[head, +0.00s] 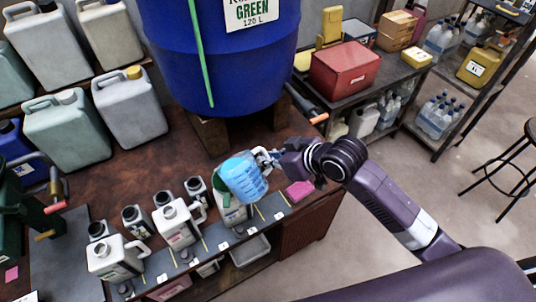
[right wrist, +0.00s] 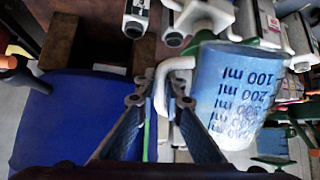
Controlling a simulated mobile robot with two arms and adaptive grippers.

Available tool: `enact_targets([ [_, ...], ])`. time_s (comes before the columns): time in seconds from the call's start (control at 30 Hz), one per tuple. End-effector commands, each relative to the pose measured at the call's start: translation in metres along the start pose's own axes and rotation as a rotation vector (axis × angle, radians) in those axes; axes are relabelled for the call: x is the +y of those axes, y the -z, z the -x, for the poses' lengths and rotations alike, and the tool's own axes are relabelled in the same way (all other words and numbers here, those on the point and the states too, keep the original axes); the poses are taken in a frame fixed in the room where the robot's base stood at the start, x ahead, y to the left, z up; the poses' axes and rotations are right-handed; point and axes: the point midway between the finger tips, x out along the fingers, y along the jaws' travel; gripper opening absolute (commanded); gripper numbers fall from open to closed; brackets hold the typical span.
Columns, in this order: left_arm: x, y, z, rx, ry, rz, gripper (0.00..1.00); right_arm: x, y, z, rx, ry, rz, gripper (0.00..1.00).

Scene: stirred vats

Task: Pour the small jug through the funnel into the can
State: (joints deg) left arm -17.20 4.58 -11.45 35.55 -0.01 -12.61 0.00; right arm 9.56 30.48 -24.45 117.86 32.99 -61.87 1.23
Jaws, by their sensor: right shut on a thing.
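The small jug (head: 243,180) is translucent blue with dark millilitre marks; it also shows in the right wrist view (right wrist: 225,95). My right gripper (head: 272,157) is shut on its white handle, and in the right wrist view the fingers (right wrist: 160,95) close around the handle. The jug hangs above the front row of cans and looks tilted in the head view. Under it stands a white and green can (head: 232,216), partly covered by the jug. A green piece by the jug in the right wrist view (right wrist: 268,42) may be the funnel; its outline is mostly hidden. My left gripper is out of view.
White cans (head: 178,222) and (head: 115,258) and several small grey bottles stand left along the bench. A big blue vat (head: 215,60) rises behind. A pink pad (head: 299,191) lies right of the jug. A red box (head: 344,70) sits farther back.

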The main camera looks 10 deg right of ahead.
Motion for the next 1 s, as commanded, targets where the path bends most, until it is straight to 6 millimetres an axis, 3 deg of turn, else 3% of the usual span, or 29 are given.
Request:
enact_targets([
  [1.0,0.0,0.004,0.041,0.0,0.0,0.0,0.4,0.0,0.004,-0.001,-0.249,0.0,-0.001,0.0],
])
